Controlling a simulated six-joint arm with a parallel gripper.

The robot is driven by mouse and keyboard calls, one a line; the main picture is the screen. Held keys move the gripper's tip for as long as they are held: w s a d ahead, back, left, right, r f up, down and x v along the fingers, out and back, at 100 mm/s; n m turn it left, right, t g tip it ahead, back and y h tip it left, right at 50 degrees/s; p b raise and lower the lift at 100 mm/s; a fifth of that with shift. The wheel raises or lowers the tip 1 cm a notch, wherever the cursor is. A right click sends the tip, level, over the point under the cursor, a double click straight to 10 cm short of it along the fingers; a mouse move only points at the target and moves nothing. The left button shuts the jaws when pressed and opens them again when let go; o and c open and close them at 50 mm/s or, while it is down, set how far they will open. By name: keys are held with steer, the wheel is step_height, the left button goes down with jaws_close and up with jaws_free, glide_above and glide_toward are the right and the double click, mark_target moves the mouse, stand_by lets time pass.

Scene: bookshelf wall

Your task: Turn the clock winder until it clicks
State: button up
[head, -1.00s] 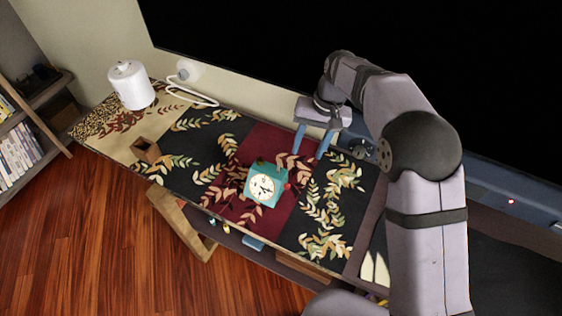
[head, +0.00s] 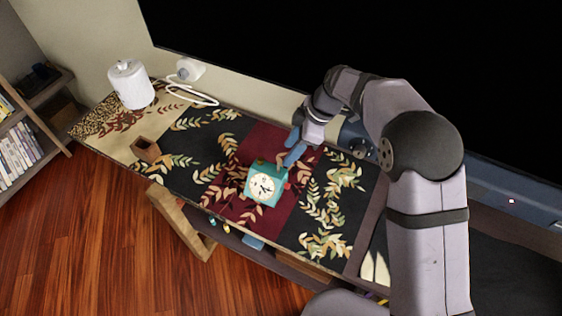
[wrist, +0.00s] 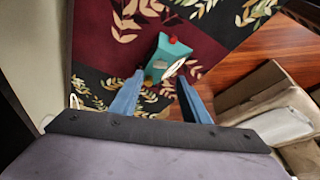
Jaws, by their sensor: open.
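A teal box-shaped clock (head: 265,183) with a round cream dial stands on the patterned table; it also shows in the wrist view (wrist: 162,60). A small red knob (head: 287,186) sticks out of its right side; the wrist view shows a red knob (wrist: 173,39) at the clock's far end. A small brownish-yellow part (head: 259,162) is on its top. Which part is the winder is not certain. My gripper (head: 292,153) is behind the clock and slightly to its right, fingers angled down. In the wrist view my gripper (wrist: 161,79) is open and empty, with the clock beyond the fingertips.
The table (head: 190,148) has a patterned cover with free room around the clock. A brown open box (head: 146,149), a white cylinder (head: 131,85) and a white cable (head: 195,94) are at the left. A wall stands behind; shelves (head: 35,110) are far left.

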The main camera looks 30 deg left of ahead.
mark_target(279, 166)
steer(key=shift+f, duration=0.1)
steer(key=shift+p+x, duration=1)
steer(key=shift+x, duration=2.65)
steer(key=c, duration=1.1)
